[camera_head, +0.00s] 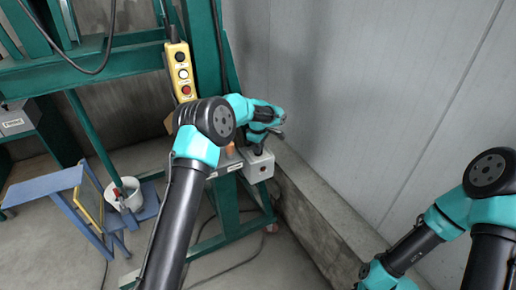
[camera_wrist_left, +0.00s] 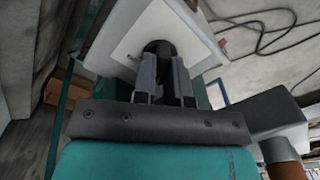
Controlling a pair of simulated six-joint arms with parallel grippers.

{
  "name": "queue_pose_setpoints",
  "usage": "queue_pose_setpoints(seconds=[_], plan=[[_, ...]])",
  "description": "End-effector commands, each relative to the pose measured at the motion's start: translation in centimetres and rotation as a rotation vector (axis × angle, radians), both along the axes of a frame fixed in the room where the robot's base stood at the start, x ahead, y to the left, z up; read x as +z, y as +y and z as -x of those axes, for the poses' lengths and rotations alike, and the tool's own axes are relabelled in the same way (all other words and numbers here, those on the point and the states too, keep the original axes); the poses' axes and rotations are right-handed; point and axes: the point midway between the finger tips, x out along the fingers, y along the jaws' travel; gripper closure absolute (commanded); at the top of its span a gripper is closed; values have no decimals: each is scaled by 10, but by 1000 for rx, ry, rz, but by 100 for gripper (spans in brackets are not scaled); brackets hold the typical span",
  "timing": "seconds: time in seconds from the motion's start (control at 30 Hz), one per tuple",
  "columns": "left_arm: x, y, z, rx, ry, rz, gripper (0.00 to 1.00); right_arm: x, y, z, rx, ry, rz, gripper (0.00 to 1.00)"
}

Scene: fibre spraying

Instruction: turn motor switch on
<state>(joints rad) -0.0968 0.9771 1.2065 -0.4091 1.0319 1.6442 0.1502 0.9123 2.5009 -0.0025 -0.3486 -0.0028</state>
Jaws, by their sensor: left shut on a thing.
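The motor switch box is a light grey box (camera_head: 260,168) on the green frame, at the centre of the head view. In the left wrist view its pale front plate (camera_wrist_left: 128,45) fills the top, with a dark round switch knob (camera_wrist_left: 159,47) on it. My left gripper (camera_head: 262,147) is at the box, and in the left wrist view its fingers (camera_wrist_left: 165,72) are shut on the knob. The fingers cover part of the knob, so its turned position cannot be told. My right arm (camera_head: 415,245) is at the lower right; its gripper is out of view.
A yellow push-button pendant (camera_head: 181,72) hangs on the green frame (camera_head: 205,45). A white bucket (camera_head: 126,194) stands by a blue stand (camera_head: 75,205) at left. A grey wall (camera_head: 350,90) and concrete ledge (camera_head: 315,215) bound the right side. Cables lie on the floor.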

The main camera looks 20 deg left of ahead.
Motion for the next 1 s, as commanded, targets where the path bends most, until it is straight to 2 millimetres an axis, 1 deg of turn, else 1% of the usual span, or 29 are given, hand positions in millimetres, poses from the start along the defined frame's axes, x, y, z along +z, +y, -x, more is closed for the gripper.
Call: queue_pose_setpoints(seconds=[0.17, 0.37, 1.0], plan=[[0, 0, 0, -87, 0, 0, 100, 0, 0, 0, 0, 0, 0, 57], [0, 0, 0, -238, 0, 0, 100, 0, 0, 0, 0, 0, 0, 57], [1, -1, -1, -840, -1, 0, 100, 0, 0, 0, 0, 0, 0, 57]])
